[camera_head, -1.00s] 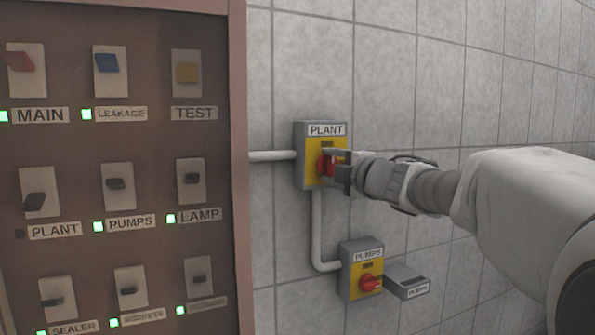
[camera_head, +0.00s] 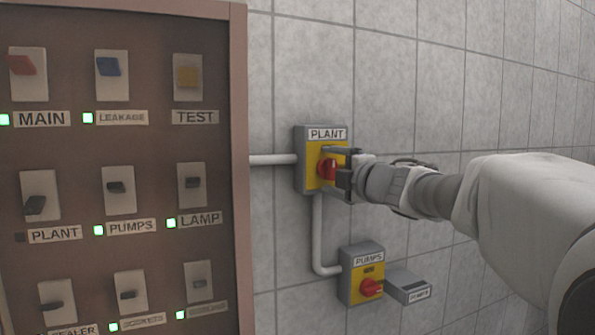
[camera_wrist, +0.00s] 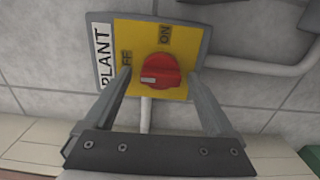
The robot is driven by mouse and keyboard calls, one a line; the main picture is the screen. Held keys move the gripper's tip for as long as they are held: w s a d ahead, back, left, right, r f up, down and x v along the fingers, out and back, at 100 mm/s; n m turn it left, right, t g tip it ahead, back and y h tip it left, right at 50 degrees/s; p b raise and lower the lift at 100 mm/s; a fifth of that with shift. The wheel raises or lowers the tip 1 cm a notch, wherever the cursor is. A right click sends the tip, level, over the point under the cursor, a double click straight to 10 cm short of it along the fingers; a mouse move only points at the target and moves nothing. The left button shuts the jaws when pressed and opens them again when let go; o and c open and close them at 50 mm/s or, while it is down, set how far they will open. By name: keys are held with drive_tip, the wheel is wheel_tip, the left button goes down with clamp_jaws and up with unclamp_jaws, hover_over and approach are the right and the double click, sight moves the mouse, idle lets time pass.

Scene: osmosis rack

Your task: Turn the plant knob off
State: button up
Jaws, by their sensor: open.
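The grey and yellow PLANT switch box (camera_head: 307,165) is on the tiled wall, with a red knob (camera_head: 328,169) on its face. My gripper (camera_head: 335,167) is at the box, one finger above the knob and one below. In the wrist view, the open fingers stand on either side of the red knob (camera_wrist: 168,66), with visible gaps. The knob's white mark is on its left side, towards the partly hidden OFF label (camera_wrist: 126,60). The ON label (camera_wrist: 165,34) is above the knob.
A PUMPS switch box (camera_head: 349,284) with a red knob and a grey tag (camera_head: 408,287) sits below. A conduit (camera_head: 318,235) joins the boxes. A brown panel (camera_head: 80,150) with several switches stands at left. The wall to the right is clear apart from my arm.

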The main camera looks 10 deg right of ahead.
drive_tip(key=v, duration=1.7)
drive_tip(key=shift+s, duration=0.2)
drive_tip(key=shift+d+r, duration=0.1)
